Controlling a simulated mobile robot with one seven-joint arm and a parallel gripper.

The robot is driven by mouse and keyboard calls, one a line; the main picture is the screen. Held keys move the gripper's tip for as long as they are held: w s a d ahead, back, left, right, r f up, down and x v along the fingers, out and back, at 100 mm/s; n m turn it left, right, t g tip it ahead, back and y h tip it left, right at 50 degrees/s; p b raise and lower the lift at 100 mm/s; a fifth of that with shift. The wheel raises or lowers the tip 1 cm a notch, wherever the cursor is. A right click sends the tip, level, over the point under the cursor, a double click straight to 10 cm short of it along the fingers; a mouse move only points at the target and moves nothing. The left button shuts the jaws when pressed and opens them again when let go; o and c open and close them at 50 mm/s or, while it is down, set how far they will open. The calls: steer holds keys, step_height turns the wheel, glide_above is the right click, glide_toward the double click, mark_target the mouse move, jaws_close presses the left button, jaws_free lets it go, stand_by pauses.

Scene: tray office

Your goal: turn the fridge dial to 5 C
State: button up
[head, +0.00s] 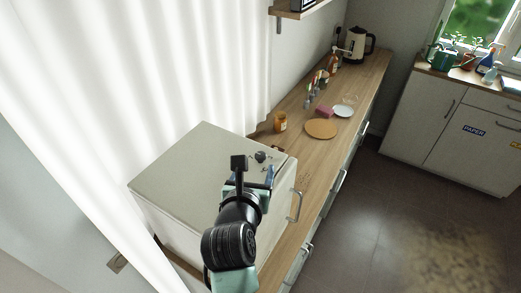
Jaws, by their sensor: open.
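The fridge (190,158) is a pale box on the wooden counter, with a light top. A small dark round knob (261,156), which looks like the dial, sits on its top near the front right edge. Its markings and setting are too small to read. My gripper (262,172) is over the front part of the fridge top, just below the knob in the picture. It is open and appears empty. My dark wrist hides part of the fridge front. I cannot tell whether a finger touches the knob.
A fridge handle (296,205) sticks out at the front right. A white curtain (150,80) hangs close on the left.

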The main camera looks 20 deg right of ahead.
mark_target(261, 155)
steer(key=p+x, duration=0.1)
steer(key=x, duration=0.8)
steer(key=shift+r+p, duration=0.1)
steer(key=shift+p, duration=0.2)
jaws_close()
